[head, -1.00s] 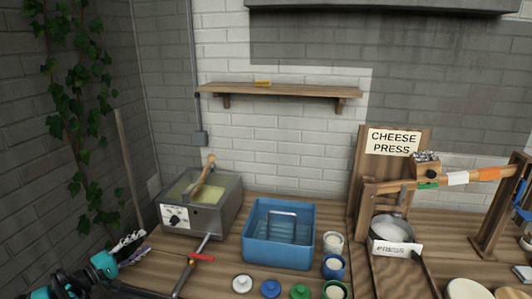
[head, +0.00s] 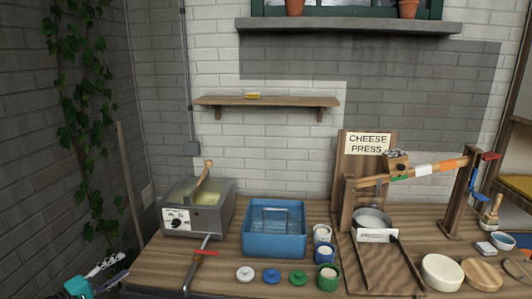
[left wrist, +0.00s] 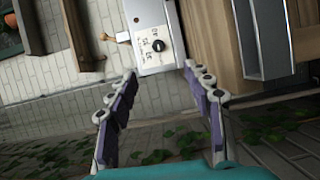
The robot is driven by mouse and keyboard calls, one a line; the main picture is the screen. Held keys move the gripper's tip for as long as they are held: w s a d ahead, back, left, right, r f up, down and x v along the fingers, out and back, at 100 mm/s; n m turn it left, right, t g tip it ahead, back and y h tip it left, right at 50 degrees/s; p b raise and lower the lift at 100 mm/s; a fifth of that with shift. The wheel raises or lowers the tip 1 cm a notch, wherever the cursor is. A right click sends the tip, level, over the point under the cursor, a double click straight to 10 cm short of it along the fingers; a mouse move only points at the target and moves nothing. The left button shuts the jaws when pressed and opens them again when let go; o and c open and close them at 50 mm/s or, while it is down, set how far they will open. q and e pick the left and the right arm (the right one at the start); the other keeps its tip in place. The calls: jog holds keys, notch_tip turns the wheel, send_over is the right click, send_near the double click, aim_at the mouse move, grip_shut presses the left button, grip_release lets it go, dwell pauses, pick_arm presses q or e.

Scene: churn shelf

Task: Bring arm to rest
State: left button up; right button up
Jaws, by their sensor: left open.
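My left gripper (head: 105,272) is at the lower left of the head view, left of the table's front edge and apart from everything on it. In the left wrist view its two fingers (left wrist: 160,115) are spread wide with nothing between them. Beyond the fingertips in that view is the grey vat's control panel (left wrist: 155,45) with a black knob. The grey vat (head: 212,217), holding a yellowish content and a wooden spoon (head: 203,175), stands at the table's left end. My right gripper does not show.
A blue tub (head: 274,250), small jars (head: 323,252), coloured lids (head: 271,275) and the cheese press (head: 368,165) fill the wooden table. A wall shelf (head: 265,102) hangs above.

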pick_arm(q)
jog(key=s+d+r+m+g+y, duration=0.1)
jog(key=s+d+r+m+g, duration=0.15)
jog(key=d, duration=0.85)
jog(key=s+d+r+m+g+y, duration=0.15)
jog(key=s+d+g, duration=0.25)
jog(key=d, duration=0.8)
jog(key=s+d+f+m+g+y, duration=0.1)
jog(key=s+d+m, duration=0.3)
jog(key=s, duration=0.7)
jog(key=s+d+f+m+y, duration=0.3)
jog(key=s+d+m+y, duration=0.1)
jog(key=s, duration=0.7)
jog(key=shift+s+d+f+g+y, duration=0.15)
jog(key=shift+s+g+y, duration=0.05)
jog(key=shift+g+y, duration=0.15)
